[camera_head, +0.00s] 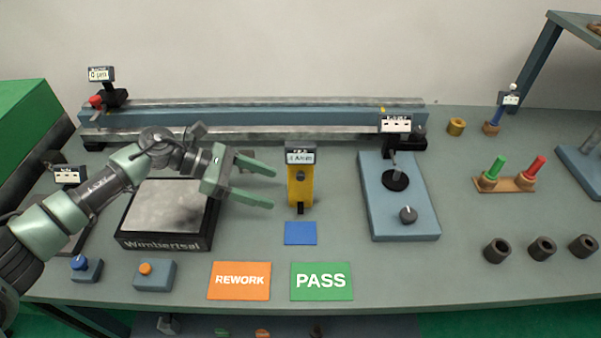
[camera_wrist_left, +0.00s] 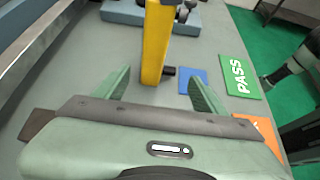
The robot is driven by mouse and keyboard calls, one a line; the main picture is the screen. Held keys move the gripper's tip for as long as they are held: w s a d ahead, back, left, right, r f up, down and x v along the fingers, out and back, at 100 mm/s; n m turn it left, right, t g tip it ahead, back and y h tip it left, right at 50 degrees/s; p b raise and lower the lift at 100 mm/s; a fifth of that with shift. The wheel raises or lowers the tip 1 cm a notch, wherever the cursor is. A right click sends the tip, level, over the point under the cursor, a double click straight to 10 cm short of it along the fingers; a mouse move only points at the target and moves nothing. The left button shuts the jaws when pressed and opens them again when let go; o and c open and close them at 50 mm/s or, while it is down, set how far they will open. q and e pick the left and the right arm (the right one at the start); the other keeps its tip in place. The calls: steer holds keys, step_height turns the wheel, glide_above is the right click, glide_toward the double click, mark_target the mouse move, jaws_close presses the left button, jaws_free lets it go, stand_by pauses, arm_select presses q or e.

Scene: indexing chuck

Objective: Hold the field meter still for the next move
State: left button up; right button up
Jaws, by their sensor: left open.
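The field meter (camera_head: 300,186) is a yellow upright body with a dark display head on top and a dark knob low on its front. It stands on the bench behind a blue square. My left gripper (camera_head: 273,187) is open just left of the meter, its two green fingers pointing at it, apart from it. In the left wrist view the yellow meter (camera_wrist_left: 156,45) stands ahead, between the directions of the two open fingers (camera_wrist_left: 160,88); its top is cut off there. Nothing is between the fingers.
A blue-grey fixture (camera_head: 405,215) with a knob stands right of the meter. Orange REWORK (camera_head: 239,281) and green PASS (camera_head: 321,281) cards lie in front. A long rail (camera_head: 250,117) runs behind. Dark rings (camera_head: 541,249) lie at right.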

mark_target(296, 207)
arm_select(q)
steer(key=x, duration=0.4)
steer(key=shift+s+d+r+p, duration=0.1)
steer(key=shift+r+p, duration=0.05)
steer(key=shift+p, duration=0.25)
steer(key=b+x, duration=0.2)
steer(key=x, duration=0.1)
steer(key=shift+f, duration=0.25)
steer(key=shift+d+f+b, duration=0.1)
steer(key=shift+d+b, duration=0.2)
steer(key=shift+d, duration=0.15)
arm_select(e)
steer(key=shift+w+f, duration=0.65)
steer(key=shift+w, duration=0.05)
arm_select(q)
steer(key=c, duration=0.8)
steer(key=shift+c, duration=0.2)
arm_select(e)
jaws_close()
steer(key=shift+s, duration=0.1)
